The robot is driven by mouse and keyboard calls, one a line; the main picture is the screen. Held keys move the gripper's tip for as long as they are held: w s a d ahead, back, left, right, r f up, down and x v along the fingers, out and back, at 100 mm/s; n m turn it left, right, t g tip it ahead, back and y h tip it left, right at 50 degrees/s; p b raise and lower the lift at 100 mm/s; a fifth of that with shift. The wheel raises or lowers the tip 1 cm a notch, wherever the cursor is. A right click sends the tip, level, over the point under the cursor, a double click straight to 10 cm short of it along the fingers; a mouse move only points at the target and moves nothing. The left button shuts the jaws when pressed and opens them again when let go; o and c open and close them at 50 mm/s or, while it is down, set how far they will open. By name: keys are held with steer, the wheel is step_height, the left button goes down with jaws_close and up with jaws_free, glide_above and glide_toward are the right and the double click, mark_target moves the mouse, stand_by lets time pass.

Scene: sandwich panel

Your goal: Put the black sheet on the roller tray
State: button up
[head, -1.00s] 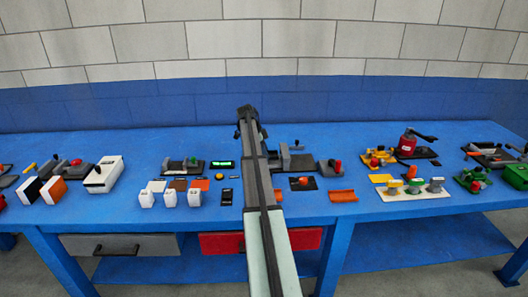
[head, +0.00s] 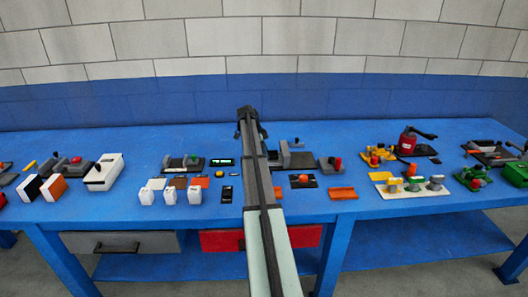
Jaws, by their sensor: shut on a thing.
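My arm reaches up the middle of the head view, and its dark far end with my gripper (head: 247,116) is over the back of the blue bench. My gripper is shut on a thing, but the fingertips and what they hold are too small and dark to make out. I cannot pick out a loose black sheet for certain. A flat black piece (head: 293,184) with an orange patch on it lies right of my arm. An orange tray (head: 342,193) lies right of that. I cannot tell which thing is the roller tray.
White boxes (head: 170,197) stand left of my arm, in front of white, brown and orange tiles. A grey device (head: 288,157) stands right behind my arm. Yellow, red and green fixtures (head: 412,185) fill the right side. The back of the blue bench (head: 340,135) is clear.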

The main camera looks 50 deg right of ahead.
steer(key=shift+s+d+f, duration=0.15)
steer(key=shift+s+d, duration=0.15)
steer(key=shift+s, duration=0.05)
stand_by(0.6)
steer(key=shift+s+d+f, duration=0.1)
steer(key=shift+f, duration=0.3)
stand_by(0.5)
steer(key=o, duration=1)
steer(key=c, duration=0.3)
steer(key=shift+o, duration=1)
steer(key=shift+s, duration=0.1)
steer(key=shift+f, duration=0.1)
steer(key=shift+c, duration=0.2)
